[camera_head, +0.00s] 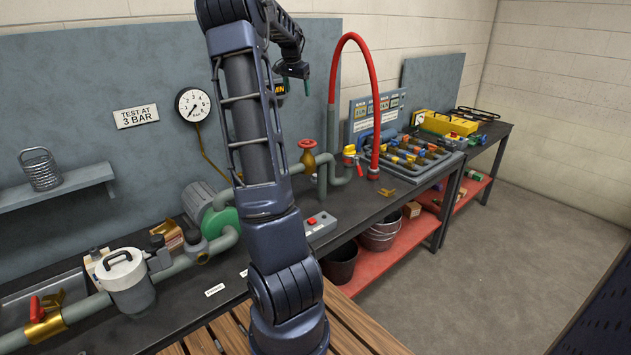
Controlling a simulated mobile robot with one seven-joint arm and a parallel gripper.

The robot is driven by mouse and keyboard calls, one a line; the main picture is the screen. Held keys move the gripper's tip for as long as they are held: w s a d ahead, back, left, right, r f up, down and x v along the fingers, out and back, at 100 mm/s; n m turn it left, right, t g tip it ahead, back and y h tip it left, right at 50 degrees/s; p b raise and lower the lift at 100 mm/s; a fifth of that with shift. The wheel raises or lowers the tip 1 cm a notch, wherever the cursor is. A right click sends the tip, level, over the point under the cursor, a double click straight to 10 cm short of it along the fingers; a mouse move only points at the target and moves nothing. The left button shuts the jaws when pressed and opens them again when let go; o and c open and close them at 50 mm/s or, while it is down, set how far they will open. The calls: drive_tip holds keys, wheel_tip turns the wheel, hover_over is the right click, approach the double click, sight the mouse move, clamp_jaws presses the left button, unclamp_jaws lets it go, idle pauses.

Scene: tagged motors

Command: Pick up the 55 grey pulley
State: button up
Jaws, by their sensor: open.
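I cannot make out a grey pulley marked 55 anywhere in this view. A green and grey motor (211,212) sits on the dark bench behind my arm, partly hidden by it; no tag on it can be read. My gripper (293,80) is small and high at the top middle, in front of the wall panel and above the bench. Its two fingers are apart, with nothing seen between them.
Pipes, a white-lidded strainer (127,283) and a red-handled valve (45,310) crowd the bench's left. A red hose (334,75) arches at the middle. Valve manifolds (405,157) stand farther right. Buckets (380,232) sit on the red lower shelf. The right floor is clear.

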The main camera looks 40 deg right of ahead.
drive_tip(key=w+d+f+m+g+h, duration=0.1)
drive_tip(key=w+d+m, duration=0.1)
drive_tip(key=d, duration=0.6)
approach(315, 175)
drive_tip(key=shift+h, duration=0.3)
drive_tip(key=x, duration=1)
drive_tip(key=shift+a+f, duration=0.1)
drive_tip(key=shift+f, duration=0.1)
drive_tip(key=c, duration=1.1)
drive_tip(key=shift+r, duration=0.15)
